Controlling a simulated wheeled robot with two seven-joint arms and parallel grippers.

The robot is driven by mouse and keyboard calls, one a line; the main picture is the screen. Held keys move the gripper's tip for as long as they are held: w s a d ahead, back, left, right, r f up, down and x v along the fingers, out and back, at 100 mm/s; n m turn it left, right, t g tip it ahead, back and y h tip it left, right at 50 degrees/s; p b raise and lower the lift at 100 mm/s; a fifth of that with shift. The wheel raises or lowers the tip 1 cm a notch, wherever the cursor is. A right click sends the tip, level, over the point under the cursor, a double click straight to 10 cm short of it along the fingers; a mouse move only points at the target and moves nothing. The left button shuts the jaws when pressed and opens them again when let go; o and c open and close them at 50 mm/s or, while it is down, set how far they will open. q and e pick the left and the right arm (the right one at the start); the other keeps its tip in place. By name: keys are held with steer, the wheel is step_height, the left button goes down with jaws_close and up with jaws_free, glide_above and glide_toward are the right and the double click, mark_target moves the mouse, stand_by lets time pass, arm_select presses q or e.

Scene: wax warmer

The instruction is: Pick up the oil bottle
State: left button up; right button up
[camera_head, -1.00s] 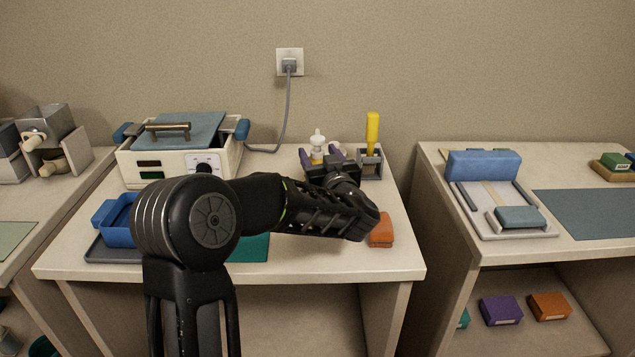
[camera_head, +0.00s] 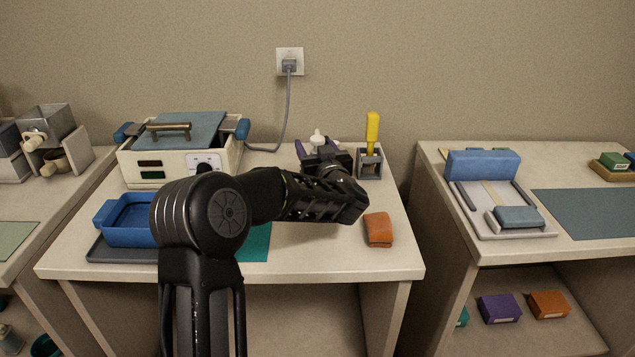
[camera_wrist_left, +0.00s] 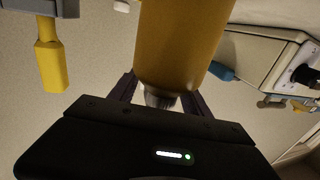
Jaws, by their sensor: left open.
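The oil bottle is mostly hidden behind my left gripper (camera_head: 320,149) in the head view, where its white top (camera_head: 317,137) shows. In the left wrist view, the bottle's amber body (camera_wrist_left: 185,45) fills the upper middle, close to the gripper. Its narrow end lies between my left gripper's two dark fingers (camera_wrist_left: 160,98), which are open on either side of it. I cannot tell whether a finger touches it. My right gripper is not in view.
A yellow-handled tool (camera_head: 372,130) stands in a grey holder (camera_head: 370,164) just right of the gripper. The cream wax warmer (camera_head: 180,160) stands at left, its cord rising to the wall outlet. An orange block (camera_head: 378,230) and a blue tray (camera_head: 124,236) lie nearer the front.

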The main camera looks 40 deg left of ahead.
arm_select(q)
steer(key=shift+c, duration=0.5)
jaws_close()
stand_by(0.8)
